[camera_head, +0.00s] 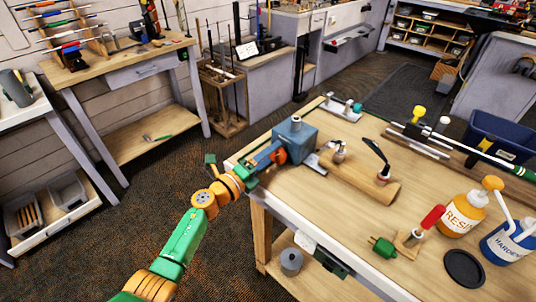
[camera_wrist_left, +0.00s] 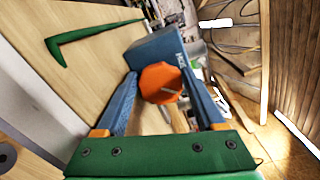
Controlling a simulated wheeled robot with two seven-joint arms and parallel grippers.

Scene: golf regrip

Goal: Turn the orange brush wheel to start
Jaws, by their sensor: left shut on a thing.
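The orange brush wheel (camera_wrist_left: 161,83) sits on the near face of a blue-grey machine box (camera_wrist_left: 158,45). In the head view the box (camera_head: 296,138) stands at the left corner of the wooden workbench (camera_head: 330,120). My left gripper (camera_head: 274,156) reaches in from the left against the box. In the left wrist view its two blue fingers (camera_wrist_left: 163,88) are on either side of the wheel, shut on it. In the head view the fingers and box mostly hide the wheel. My right gripper is not in view.
A wooden block with a black tool (camera_head: 368,180) lies mid-bench. A red-handled tool (camera_head: 430,219), a resin bottle (camera_head: 462,214), a hardener bottle (camera_head: 508,242) and a black disc (camera_head: 464,268) stand at the right. A clamped club shaft (camera_head: 470,150) lies behind. A green L-shaped piece (camera_wrist_left: 70,42) shows near the wheel.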

